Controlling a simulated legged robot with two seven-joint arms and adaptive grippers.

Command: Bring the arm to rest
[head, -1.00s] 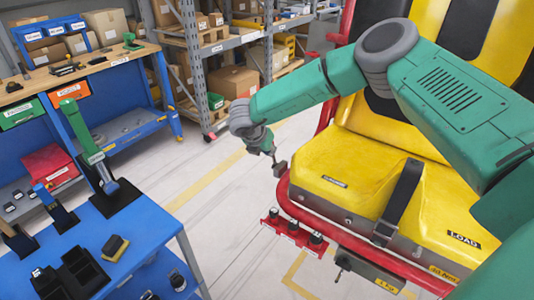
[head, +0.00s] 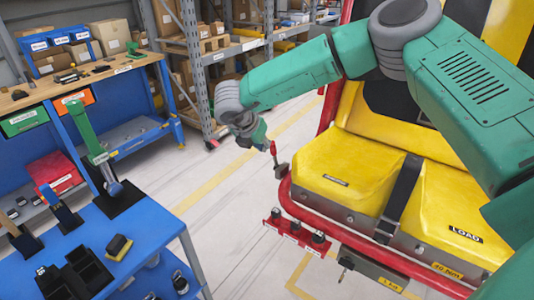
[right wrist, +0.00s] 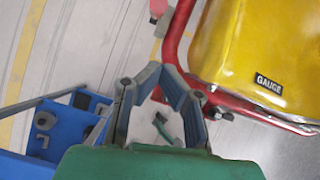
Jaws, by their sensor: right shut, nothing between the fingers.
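My right arm comes in from the right in the head view and reaches across the seat. My right gripper (head: 261,139) is shut and empty, pointing down beside a small red-handled lever (head: 274,149). The lever stands at the left corner of the red seat frame; whether the fingertips touch it cannot be told. In the right wrist view the shut fingers (right wrist: 157,70) bow around a gap with floor behind. The yellow seat (head: 345,165) has a black strap down its middle. My left gripper is not in view.
A blue table (head: 130,235) at lower left holds black trays, a yellow-black block (head: 118,247) and a green tool (head: 85,130) on a stand. A red rail (head: 297,233) with several black knobs runs before the seat. Open floor lies between. Shelves stand behind.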

